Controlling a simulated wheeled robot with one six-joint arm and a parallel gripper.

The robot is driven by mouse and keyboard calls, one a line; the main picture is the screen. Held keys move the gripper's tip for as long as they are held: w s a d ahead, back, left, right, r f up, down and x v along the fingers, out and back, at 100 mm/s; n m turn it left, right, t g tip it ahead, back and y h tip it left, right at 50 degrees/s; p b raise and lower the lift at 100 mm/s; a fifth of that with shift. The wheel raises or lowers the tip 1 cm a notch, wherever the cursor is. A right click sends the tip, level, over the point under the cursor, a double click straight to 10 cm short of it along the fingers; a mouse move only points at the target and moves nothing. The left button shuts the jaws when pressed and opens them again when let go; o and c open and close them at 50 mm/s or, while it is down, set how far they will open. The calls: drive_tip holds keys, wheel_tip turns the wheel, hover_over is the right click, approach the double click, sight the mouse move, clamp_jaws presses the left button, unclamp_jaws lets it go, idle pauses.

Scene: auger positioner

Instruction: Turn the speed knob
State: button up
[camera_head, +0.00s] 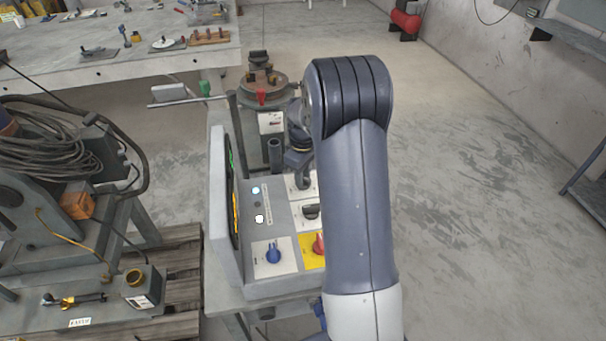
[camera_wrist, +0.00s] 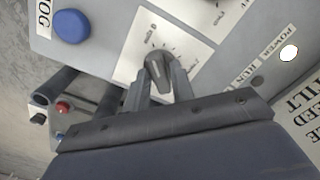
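The control box (camera_head: 284,221) stands in the middle of the head view, partly covered by my arm. In the wrist view a dark grey pointer knob (camera_wrist: 159,72) sits on a white dial plate (camera_wrist: 150,41), beside a blue button marked JOG. The plate's own label is not readable. My gripper (camera_wrist: 161,86) has one finger on each side of this knob, close to it. I cannot tell whether the fingers touch it. In the head view my gripper (camera_head: 298,163) points down over the back of the panel. Another dial (camera_wrist: 216,8) is cut off at the top of the wrist view.
The panel also carries a blue knob (camera_head: 273,253), a red knob on a yellow plate (camera_head: 318,244), a black knob (camera_head: 311,211) and lit indicators (camera_head: 258,218). An upright screen (camera_head: 227,205) rises on the left. Bare floor lies to the right.

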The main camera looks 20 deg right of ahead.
clamp_jaws()
drive_tip(key=shift+m, duration=0.3)
drive_tip(key=m+b, duration=0.1)
drive_tip(key=m, duration=0.8)
drive_tip(key=shift+m, duration=0.7)
drive_tip(key=shift+o, duration=1.6)
unclamp_jaws()
